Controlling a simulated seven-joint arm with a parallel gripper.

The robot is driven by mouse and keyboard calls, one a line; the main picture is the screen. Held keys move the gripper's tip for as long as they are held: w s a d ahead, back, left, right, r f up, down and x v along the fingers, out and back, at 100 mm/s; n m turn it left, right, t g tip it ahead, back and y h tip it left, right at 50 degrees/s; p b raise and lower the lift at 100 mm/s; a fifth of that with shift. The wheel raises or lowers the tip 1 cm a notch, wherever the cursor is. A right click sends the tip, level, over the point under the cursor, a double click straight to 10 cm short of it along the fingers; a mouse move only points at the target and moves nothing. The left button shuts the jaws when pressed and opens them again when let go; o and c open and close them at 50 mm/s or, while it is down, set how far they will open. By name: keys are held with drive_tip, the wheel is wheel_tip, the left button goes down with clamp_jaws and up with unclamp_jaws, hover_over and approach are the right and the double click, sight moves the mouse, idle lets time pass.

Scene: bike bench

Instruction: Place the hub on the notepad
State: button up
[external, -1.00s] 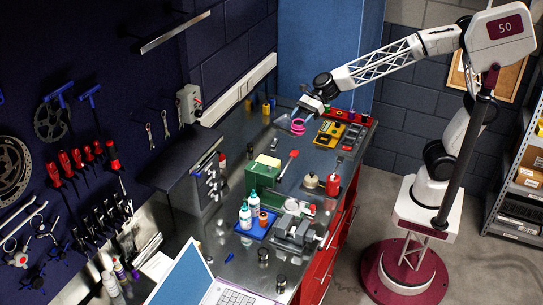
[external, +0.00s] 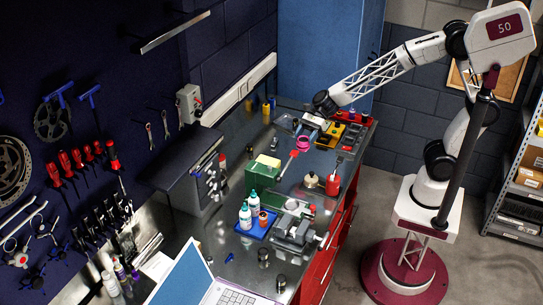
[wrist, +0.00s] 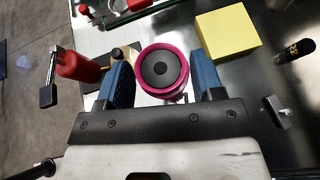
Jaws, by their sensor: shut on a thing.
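The hub (wrist: 162,72), a magenta ring with a black round centre, is between my gripper's blue fingers in the wrist view. My gripper (wrist: 162,86) is shut on it. In the external view the pink hub (external: 303,142) hangs below my gripper (external: 305,136) over the far part of the bench. A yellow block, seemingly the notepad (wrist: 228,42), lies ahead and to the right of the hub in the wrist view. In the external view the yellow block (external: 268,160) shows at the top of a green box. The hub is apart from it.
A red bottle (wrist: 78,66) stands left of my gripper in the wrist view; a dark cylinder (wrist: 294,50) lies at the right. In the external view, a blue tray (external: 256,222) with bottles and a vise (external: 295,228) stand nearer on the bench. Yellow and black items lie behind.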

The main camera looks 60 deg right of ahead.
drive_tip(key=shift+f, duration=1.1)
drive_tip(key=shift+w+a, duration=0.1)
drive_tip(key=shift+w, duration=0.05)
hover_over(268, 162)
drive_tip(key=shift+s+d+f, duration=0.2)
drive_tip(key=shift+s+f, duration=0.05)
drive_tip(key=shift+f, duration=0.45)
drive_tip(key=shift+w+a, duration=0.1)
drive_tip(key=shift+w+a, duration=0.1)
drive_tip(key=shift+w, duration=0.1)
drive_tip(key=shift+f, duration=1.8)
drive_tip(key=shift+f, duration=0.15)
